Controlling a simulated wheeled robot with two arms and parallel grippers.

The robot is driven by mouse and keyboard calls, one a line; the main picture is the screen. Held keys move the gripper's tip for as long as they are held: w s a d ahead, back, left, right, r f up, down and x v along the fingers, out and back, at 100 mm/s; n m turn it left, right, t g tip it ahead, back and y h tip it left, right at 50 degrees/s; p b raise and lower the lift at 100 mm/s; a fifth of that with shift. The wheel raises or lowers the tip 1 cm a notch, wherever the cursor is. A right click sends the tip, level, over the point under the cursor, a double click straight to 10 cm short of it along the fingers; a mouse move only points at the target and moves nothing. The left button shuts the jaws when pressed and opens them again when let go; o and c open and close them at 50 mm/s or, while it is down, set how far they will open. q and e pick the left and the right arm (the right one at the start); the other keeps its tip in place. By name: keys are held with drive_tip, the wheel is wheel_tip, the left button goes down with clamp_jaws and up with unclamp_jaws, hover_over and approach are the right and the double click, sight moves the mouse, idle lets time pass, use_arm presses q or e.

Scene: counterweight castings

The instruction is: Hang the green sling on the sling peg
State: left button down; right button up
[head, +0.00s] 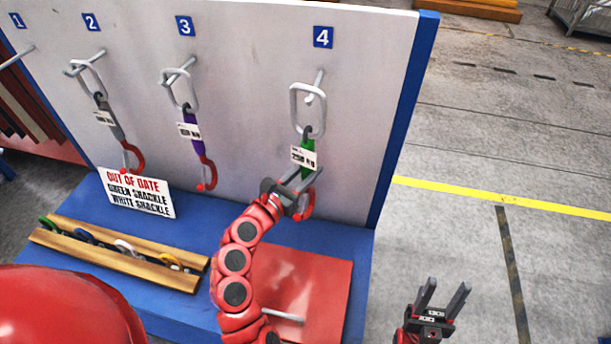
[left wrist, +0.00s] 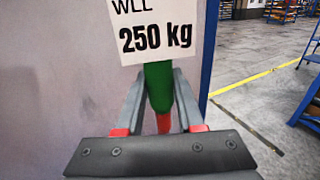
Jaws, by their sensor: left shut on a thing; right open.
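The green sling (head: 308,145) hangs below number sign 4 (head: 323,37), with a grey oblong ring at its top, a white tag and a red hook at its bottom. The ring overlaps the peg (head: 318,80), whose tip appears inside it; I cannot tell whether it rests on the peg. My left gripper (head: 299,180) is shut on the sling below the tag. In the left wrist view the green strap (left wrist: 158,85) lies between the fingers, under a tag reading 250 kg. My right gripper (head: 444,292) is open and empty, right of the stand.
A grey sling (head: 115,128) hangs under number 2 and a purple one (head: 193,135) under number 3. A sign (head: 137,193) reads out of date, green shackle, white shackle. A wooden rack (head: 75,244) holds several shackles. A red plate (head: 320,275) lies on the blue base.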

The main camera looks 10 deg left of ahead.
use_arm(q)
drive_tip(key=shift+w+f+b, duration=0.35)
drive_tip(key=shift+w+f, duration=0.05)
drive_tip(key=shift+w, duration=0.5)
drive_tip(key=shift+w+f+b, duration=0.35)
drive_tip(key=shift+w+f, duration=0.05)
drive_tip(key=shift+w, duration=0.45)
drive_tip(key=shift+w+f+b, duration=0.35)
drive_tip(key=shift+w+f, duration=0.05)
drive_tip(key=shift+w, duration=0.5)
drive_tip(key=shift+c, duration=2.2)
unclamp_jaws()
drive_tip(key=shift+s, duration=0.1)
drive_tip(key=shift+f, duration=0.2)
